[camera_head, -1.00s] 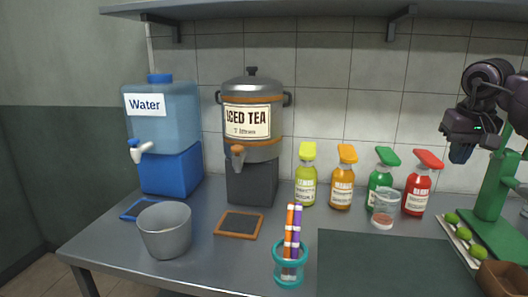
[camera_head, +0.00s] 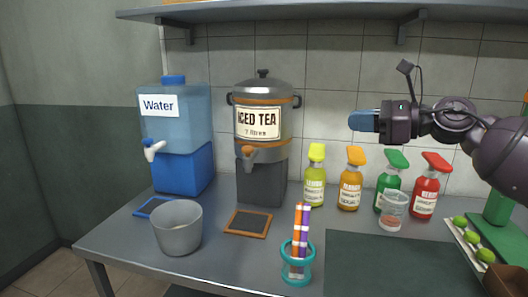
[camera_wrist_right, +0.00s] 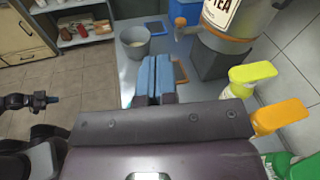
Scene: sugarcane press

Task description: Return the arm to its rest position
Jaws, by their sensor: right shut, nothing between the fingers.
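My right gripper (camera_head: 364,120) is in the air above the syrup bottles, its arm coming in from the right. Its blue fingers point left and are together, with nothing between them. In the right wrist view the fingers (camera_wrist_right: 154,78) are side by side over the counter. In that view a dark arm with a small blue tip (camera_wrist_right: 50,99), which looks like my left gripper, shows at the left edge; it is too small to tell its state. The left arm is not in the head view.
A water dispenser (camera_head: 176,125) and an iced tea urn (camera_head: 264,105) stand at the back. Several bottles, including a yellow-green one (camera_head: 315,180), and a glass (camera_head: 393,212) are below my right gripper. A grey bucket (camera_head: 178,230), straw holder (camera_head: 297,265) and limes (camera_head: 471,235) are on the counter.

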